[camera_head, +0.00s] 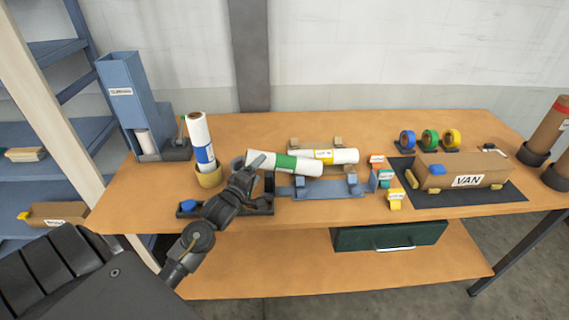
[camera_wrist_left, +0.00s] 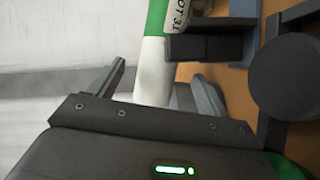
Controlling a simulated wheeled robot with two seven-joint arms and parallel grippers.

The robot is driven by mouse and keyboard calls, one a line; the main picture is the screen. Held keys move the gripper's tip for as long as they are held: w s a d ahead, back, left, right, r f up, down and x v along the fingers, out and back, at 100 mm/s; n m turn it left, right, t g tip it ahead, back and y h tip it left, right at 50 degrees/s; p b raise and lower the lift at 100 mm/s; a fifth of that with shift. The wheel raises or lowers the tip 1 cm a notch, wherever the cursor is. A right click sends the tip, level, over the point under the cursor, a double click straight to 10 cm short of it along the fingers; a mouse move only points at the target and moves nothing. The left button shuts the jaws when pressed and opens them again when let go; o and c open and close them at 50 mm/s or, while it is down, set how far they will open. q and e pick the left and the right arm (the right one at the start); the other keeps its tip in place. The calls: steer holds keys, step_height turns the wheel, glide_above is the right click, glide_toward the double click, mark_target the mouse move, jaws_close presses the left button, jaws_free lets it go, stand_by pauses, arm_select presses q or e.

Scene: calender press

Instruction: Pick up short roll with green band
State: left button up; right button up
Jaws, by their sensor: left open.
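The white roll with a green band (camera_head: 287,162) lies on its side on the work table, near the blue rack (camera_head: 322,187). My left gripper (camera_head: 252,164) is at the roll's left end. In the left wrist view the roll's white end (camera_wrist_left: 150,72) shows between the two open fingers of the left gripper (camera_wrist_left: 161,74), with the green band (camera_wrist_left: 157,16) beyond them. Part of a printed label is visible beside the band. Whether the fingers touch the roll cannot be told. My right gripper is in neither view.
A yellow-banded roll (camera_head: 345,156) lies close behind on the right. A blue-banded roll (camera_head: 200,138) stands in a tan ring (camera_head: 209,177) to the left. A dark stand (camera_head: 264,204) is beside the gripper. A carton marked VAN (camera_head: 462,171) sits on a dark mat at right.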

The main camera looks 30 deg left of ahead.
mark_target(261, 166)
arm_select(q)
steer(key=w, duration=0.5)
steer(key=shift+a+f+p, duration=0.1)
steer(key=shift+a+p, duration=0.25)
steer(key=shift+p, duration=0.05)
steer(key=c, duration=1.3)
